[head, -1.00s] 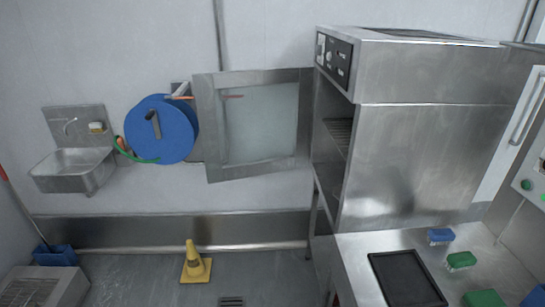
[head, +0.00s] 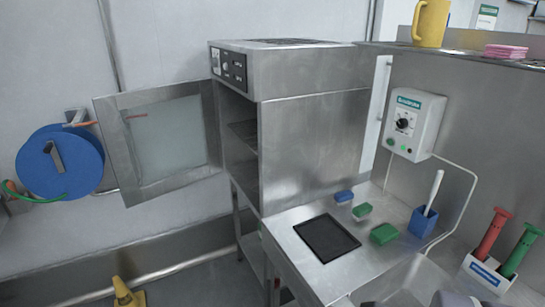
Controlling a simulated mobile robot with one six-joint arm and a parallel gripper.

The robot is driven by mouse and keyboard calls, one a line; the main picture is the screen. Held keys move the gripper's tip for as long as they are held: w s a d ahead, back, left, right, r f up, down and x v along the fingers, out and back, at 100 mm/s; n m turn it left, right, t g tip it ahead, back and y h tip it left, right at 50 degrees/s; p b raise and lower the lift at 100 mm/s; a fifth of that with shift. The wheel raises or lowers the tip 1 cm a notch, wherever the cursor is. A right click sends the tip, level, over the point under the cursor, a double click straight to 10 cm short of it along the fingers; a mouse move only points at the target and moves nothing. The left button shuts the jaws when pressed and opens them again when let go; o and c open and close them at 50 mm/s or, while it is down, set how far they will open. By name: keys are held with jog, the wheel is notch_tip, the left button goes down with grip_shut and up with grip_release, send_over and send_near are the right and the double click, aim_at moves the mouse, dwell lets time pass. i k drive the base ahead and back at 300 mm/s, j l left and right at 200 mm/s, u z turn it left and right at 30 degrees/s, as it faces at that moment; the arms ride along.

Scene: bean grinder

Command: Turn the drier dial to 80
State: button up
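The drier appears to be the steel cabinet (head: 315,140) left of centre, with its glass door (head: 168,140) swung wide open to the left. A black control panel (head: 236,70) is on its upper front, seen at a steep angle. A small pale round dial (head: 225,68) shows on the panel; its markings and setting are too small to read. A white wall box (head: 415,125) to the right also has a black dial (head: 404,124) with a scale I cannot read.
A steel counter (head: 285,240) stands in front of the drier, with a black tray (head: 327,238), blue and green brushes and a blue holder (head: 422,222). A yellow cone (head: 127,295) and blue hose reel (head: 60,162) are at left. A yellow mug (head: 431,22) is on the shelf.

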aim_at(213, 62)
jog(key=i+j+u, duration=0.1)
jog(key=i+j, duration=0.55)
jog(key=i+j+u, duration=0.1)
jog(key=i+j, duration=0.55)
jog(key=i+j+u, duration=0.15)
jog(key=i+j, duration=0.4)
jog(key=i, duration=0.15)
